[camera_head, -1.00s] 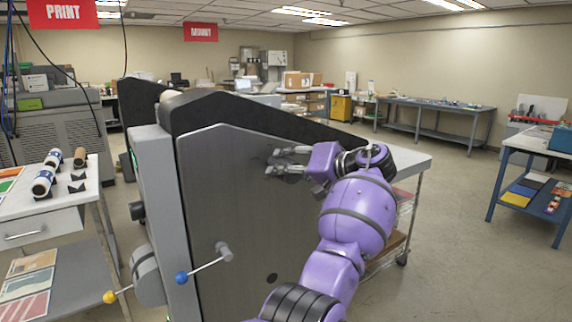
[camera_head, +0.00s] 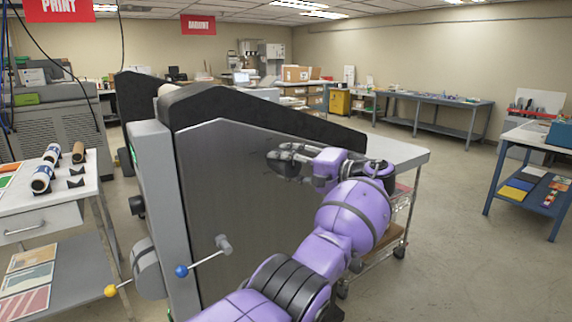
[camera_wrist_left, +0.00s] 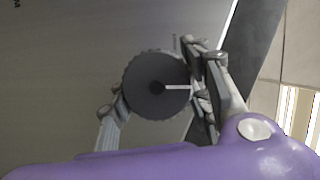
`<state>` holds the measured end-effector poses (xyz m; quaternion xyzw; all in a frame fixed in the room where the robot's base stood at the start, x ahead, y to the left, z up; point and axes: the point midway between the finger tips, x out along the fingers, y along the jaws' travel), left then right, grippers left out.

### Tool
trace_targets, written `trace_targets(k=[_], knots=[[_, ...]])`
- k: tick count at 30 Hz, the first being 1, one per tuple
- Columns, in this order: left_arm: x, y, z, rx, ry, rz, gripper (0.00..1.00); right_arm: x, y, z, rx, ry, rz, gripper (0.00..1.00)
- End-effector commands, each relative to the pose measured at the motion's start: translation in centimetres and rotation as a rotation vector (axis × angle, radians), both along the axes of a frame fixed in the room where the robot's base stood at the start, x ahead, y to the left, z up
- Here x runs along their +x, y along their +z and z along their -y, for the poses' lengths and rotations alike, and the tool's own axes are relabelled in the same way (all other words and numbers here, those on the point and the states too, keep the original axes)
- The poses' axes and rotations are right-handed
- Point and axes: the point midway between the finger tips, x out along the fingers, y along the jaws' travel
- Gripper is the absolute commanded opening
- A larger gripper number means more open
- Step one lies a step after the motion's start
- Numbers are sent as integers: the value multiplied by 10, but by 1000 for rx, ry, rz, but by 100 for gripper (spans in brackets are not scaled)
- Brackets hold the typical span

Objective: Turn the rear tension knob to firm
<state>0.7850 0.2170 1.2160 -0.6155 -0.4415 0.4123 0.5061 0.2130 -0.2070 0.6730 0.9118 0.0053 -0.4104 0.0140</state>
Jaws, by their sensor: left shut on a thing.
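The tension knob (camera_wrist_left: 150,88) is a dark, round, ridged disc on the grey side panel of the machine. A white pointer line on its face points right in the left wrist view. My left gripper (camera_wrist_left: 160,88) is shut on the knob, with fingers at its left and right edges. In the head view, my left gripper (camera_head: 284,160) is at the upper part of the machine's side panel (camera_head: 220,165) and mostly hides the knob. Any scale lettering by the knob is too small to read. My right gripper is not in view.
A side table with rolls (camera_head: 70,210) stands at the left. A blue-legged bench (camera_head: 535,140) stands at the right.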

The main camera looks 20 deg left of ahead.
Motion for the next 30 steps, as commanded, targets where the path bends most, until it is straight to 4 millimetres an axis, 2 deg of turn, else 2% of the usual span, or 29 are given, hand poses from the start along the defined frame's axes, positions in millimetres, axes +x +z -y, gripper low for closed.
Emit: trace_targets(k=[12,13,17,26,30], knots=[[0,-1,1,4,-2,-8,19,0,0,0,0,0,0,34],[0,-1,1,4,-2,-8,46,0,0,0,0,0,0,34],[0,-1,1,3,-2,-7,63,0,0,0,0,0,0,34],[0,-1,1,4,-1,-6,63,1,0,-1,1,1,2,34],[-2,0,11,4,-4,-6,63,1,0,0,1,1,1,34]])
